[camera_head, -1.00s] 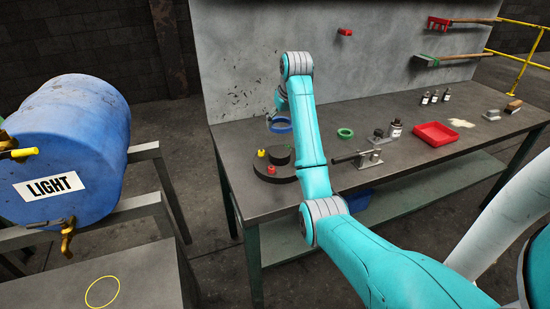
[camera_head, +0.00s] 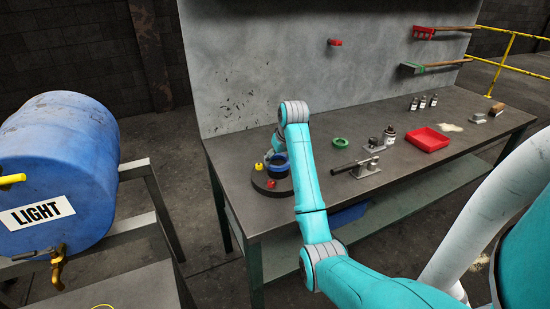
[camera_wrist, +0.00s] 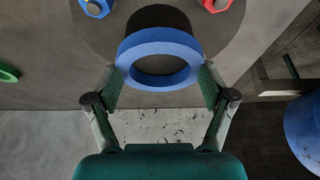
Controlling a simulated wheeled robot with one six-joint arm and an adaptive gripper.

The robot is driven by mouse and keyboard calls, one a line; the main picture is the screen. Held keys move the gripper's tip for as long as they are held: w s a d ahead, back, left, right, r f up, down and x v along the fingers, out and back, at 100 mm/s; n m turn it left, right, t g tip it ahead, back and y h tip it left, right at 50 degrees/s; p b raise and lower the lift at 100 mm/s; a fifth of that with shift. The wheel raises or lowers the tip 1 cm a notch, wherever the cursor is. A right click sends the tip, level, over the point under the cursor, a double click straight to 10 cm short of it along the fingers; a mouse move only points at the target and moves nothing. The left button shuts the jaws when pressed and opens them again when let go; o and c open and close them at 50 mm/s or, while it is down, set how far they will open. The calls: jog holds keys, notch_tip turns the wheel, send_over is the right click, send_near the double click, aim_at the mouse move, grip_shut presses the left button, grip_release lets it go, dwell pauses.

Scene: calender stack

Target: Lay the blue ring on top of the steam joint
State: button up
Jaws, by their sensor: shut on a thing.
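My gripper (camera_wrist: 158,76) is shut on the blue ring (camera_wrist: 158,40), with one finger on each side of it. In the head view the ring (camera_head: 278,159) is just over the dark round steam joint (camera_head: 285,186), near its raised black middle. In the wrist view the ring overlaps part of that black middle (camera_wrist: 158,16), whose far part shows past the ring. The ring looks roughly flat. I cannot tell whether it touches the joint or is still above it. My arm hides part of the joint's right side.
Small red (camera_head: 272,183) and yellow (camera_head: 258,166) knobs stand on the dark base. A green ring (camera_head: 340,143), a metal clamp-like tool (camera_head: 363,168), small bottles and a red tray (camera_head: 428,140) lie to the right. The grey back panel (camera_head: 245,80) rises behind.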

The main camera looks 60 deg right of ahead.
jog(key=shift+f, duration=0.15)
jog(key=o, duration=1)
